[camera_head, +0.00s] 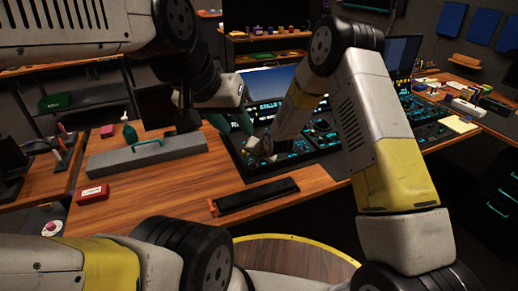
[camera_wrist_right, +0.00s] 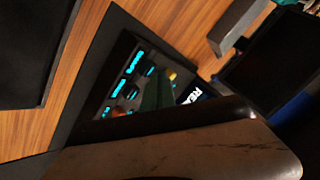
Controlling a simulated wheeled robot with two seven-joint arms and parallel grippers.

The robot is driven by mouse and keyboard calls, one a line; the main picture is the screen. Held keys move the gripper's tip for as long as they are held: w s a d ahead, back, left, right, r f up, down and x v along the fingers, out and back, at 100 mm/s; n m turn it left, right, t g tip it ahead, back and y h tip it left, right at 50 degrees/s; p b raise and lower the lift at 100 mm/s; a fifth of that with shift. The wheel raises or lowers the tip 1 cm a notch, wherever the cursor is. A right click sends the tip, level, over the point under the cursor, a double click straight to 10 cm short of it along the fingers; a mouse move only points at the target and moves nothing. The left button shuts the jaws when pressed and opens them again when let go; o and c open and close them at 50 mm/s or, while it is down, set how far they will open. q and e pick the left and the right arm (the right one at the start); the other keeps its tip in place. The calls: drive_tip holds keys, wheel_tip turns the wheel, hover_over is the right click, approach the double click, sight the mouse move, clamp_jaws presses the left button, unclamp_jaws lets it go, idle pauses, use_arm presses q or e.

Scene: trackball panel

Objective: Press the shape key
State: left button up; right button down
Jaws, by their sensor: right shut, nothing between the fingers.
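The control panel (camera_head: 320,132) with cyan-lit keys lies on the wooden desk in the head view. It also shows in the right wrist view (camera_wrist_right: 128,82). The key markings are too small to read, so I cannot tell which is the shape key. My right gripper (camera_head: 262,151) is low over the panel's left part, shut and empty. I cannot tell whether it touches a key. My left gripper (camera_head: 230,121) hangs above the panel's far left edge, and its opening cannot be made out. My right forearm hides part of the panel.
A grey case (camera_head: 150,157) with a teal handle lies left of the panel. A black bar-like tray (camera_head: 255,197) lies in front of it. A red box (camera_head: 92,193) sits at the desk's left edge. Small boxes (camera_head: 465,105) stand at the right. Bare desk shows around the tray.

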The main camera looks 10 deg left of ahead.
drive_tip(key=shift+f, duration=0.55)
idle(0.7)
idle(0.3)
drive_tip(key=shift+r, duration=0.95)
drive_tip(key=shift+r, duration=2.5)
use_arm(q)
clamp_jaws()
